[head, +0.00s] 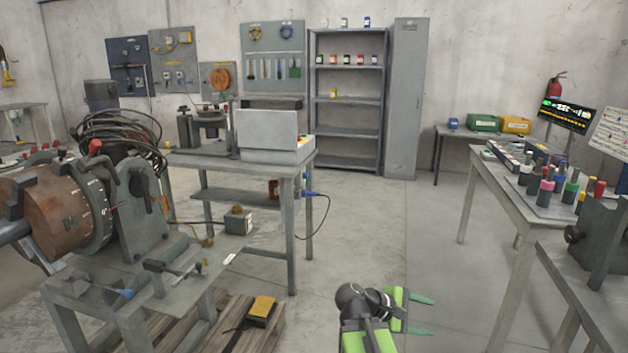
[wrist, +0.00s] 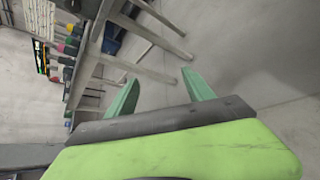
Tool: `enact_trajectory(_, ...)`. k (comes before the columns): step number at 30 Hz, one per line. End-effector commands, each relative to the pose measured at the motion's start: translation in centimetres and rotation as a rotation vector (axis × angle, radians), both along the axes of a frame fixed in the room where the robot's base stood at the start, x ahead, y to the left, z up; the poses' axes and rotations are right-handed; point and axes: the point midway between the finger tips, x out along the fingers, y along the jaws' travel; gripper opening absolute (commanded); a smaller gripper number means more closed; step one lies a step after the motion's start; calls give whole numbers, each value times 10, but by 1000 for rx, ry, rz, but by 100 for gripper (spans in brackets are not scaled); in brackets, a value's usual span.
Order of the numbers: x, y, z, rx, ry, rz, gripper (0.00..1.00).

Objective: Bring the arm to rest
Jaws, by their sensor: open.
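My gripper (head: 422,316) shows at the bottom of the head view, right of centre, at the end of my green and black arm. Its two green fingers are spread apart with nothing between them. In the wrist view the gripper (wrist: 160,95) also shows open and empty, with bare grey floor and wall beyond the fingertips. It touches nothing that I can see. The lower part of my arm is cut off by the bottom edge of the head view.
At left stands the auger positioner (head: 70,205) on a metal bench. A workbench (head: 300,165) is behind it. A pallet holds a yellow-topped pedal (head: 262,308). At right, a table (head: 490,185) carries coloured bottles. The floor (head: 390,230) between is clear.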

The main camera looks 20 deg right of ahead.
Motion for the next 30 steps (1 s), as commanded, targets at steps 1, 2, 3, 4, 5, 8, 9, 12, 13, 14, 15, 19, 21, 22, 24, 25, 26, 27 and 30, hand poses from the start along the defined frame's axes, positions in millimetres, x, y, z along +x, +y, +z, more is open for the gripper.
enact_trajectory(1, 15, 36, -20, 92, -53, 21, 61)
enact_trajectory(2, 22, 57, -33, 155, -88, 23, 61)
enact_trajectory(3, 30, 85, -49, 241, -133, 20, 61)
enact_trajectory(4, 34, 105, -60, 302, -163, 12, 61)
enact_trajectory(5, 38, 125, -70, 361, -190, 2, 61)
enact_trajectory(8, 43, 183, -96, 543, -264, -58, 61)
enact_trajectory(9, 44, 204, -104, 611, -288, -89, 61)
enact_trajectory(12, 43, 252, -121, 778, -345, -202, 61)
enact_trajectory(13, 41, 265, -124, 828, -361, -248, 61)
enact_trajectory(14, 40, 276, -127, 876, -378, -296, 61)
enact_trajectory(15, 39, 292, -130, 936, -399, -364, 61)
enact_trajectory(19, 34, 324, -129, 1021, -485, -613, 61)
enact_trajectory(21, 34, 323, -95, 1020, -481, -600, 61)
enact_trajectory(22, 34, 323, -87, 1021, -480, -599, 61)
enact_trajectory(24, 34, 322, -68, 1020, -481, -598, 61)
enact_trajectory(25, 35, 322, -59, 1019, -481, -598, 61)
enact_trajectory(26, 35, 322, -50, 1019, -480, -597, 61)
enact_trajectory(27, 34, 322, -37, 1019, -480, -596, 61)
enact_trajectory(30, 35, 322, 1, 1019, -480, -595, 61)
